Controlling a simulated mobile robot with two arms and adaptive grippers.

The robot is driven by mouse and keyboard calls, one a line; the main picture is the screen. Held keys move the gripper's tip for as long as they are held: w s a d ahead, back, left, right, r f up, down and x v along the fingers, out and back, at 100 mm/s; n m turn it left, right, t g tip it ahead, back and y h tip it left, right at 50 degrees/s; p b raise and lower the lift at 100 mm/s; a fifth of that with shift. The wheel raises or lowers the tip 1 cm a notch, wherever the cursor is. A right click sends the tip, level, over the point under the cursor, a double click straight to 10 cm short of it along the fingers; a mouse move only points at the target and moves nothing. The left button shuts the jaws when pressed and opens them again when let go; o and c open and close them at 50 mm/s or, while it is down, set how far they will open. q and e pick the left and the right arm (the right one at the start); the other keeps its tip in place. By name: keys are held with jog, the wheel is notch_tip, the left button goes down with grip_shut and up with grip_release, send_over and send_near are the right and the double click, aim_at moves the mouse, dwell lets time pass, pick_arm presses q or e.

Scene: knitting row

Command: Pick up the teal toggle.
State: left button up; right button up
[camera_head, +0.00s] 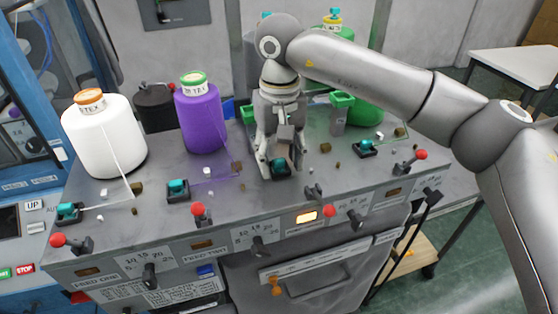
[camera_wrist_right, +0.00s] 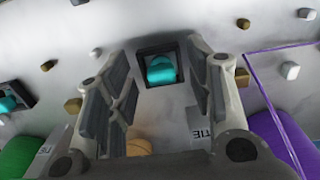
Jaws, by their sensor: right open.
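Several teal toggles sit in dark square sockets along the grey machine top. One teal toggle (camera_head: 281,168) is directly below my right gripper (camera_head: 278,155) in the head view. In the right wrist view this toggle (camera_wrist_right: 161,70) shows upright in its socket, between the open fingers (camera_wrist_right: 158,85) and near their tips. The fingers do not touch it there. Other teal toggles stand at the left (camera_head: 68,210), left of centre (camera_head: 178,187) and right (camera_head: 366,146). My left gripper is not in view.
A white spool (camera_head: 100,140), a purple spool (camera_head: 203,120) and a green spool (camera_head: 364,112) stand behind the toggles. A purple thread (camera_wrist_right: 270,100) runs beside the right gripper. Red-knobbed levers (camera_head: 198,210) line the front edge. Small brown and white blocks dot the top.

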jog(key=c, duration=0.7)
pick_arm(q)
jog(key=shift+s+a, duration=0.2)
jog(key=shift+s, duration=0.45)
pick_arm(e)
jog(key=shift+c, duration=0.2)
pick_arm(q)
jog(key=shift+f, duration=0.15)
pick_arm(e)
jog(key=shift+r, duration=0.15)
jog(key=shift+r+b, duration=0.3)
jog(key=shift+r, duration=0.3)
pick_arm(q)
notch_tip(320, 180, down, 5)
jog(key=b, duration=0.4)
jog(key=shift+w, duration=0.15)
pick_arm(e)
jog(key=s+d+r, duration=0.2)
jog(key=d+r, duration=0.9)
jog(key=d, duration=0.2)
jog(key=shift+s+d+r, duration=0.25)
jog(key=shift+s+d, duration=0.1)
jog(key=shift+s, duration=0.05)
